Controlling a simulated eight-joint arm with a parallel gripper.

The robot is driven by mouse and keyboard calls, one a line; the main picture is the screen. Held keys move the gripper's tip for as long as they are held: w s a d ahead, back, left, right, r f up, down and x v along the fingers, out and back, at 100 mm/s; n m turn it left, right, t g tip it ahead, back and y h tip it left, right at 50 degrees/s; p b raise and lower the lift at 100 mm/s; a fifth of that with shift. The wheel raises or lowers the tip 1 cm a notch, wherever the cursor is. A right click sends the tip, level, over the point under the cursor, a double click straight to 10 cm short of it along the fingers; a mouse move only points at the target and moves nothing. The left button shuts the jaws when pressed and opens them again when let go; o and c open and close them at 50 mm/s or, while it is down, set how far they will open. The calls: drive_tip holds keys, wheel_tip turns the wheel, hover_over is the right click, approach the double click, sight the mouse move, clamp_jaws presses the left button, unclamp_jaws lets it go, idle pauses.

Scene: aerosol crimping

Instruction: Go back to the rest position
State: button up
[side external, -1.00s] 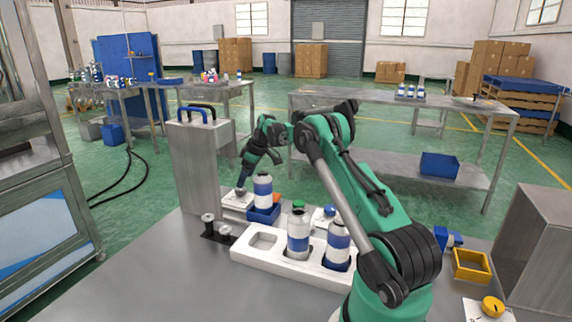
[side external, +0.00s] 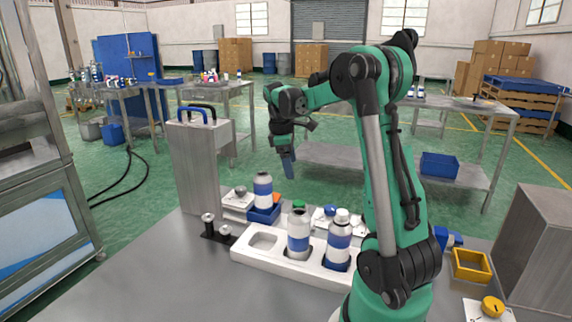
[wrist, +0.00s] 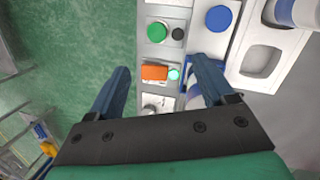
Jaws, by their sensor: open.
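My gripper (side external: 288,163) is raised in the air above and behind the work table, fingers pointing down, with nothing between them. In the wrist view, its two blue fingers (wrist: 160,88) are spread apart over the table's edge and the green floor. A bottle with a blue band (side external: 263,190) stands in a blue holder (side external: 264,214). Two more bottles, one with a green cap (side external: 298,232) and one with a white cap (side external: 339,238), stand in the white tray (side external: 250,257), whose left recess is empty.
A tall grey box with handles (side external: 197,165) stands left of the holder. A yellow bin (side external: 471,264) is at the right. Air around the gripper is clear.

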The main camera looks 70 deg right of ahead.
drive_tip(key=w+a+m+t+y, duration=0.1)
drive_tip(key=a+t, duration=0.7)
drive_tip(key=a, duration=2.1)
drive_tip(key=shift+w+r+m+t+y, duration=0.2)
drive_tip(key=shift+m+t+y, duration=0.1)
drive_tip(key=shift+m+y, duration=0.55)
drive_tip(key=shift+r, duration=0.15)
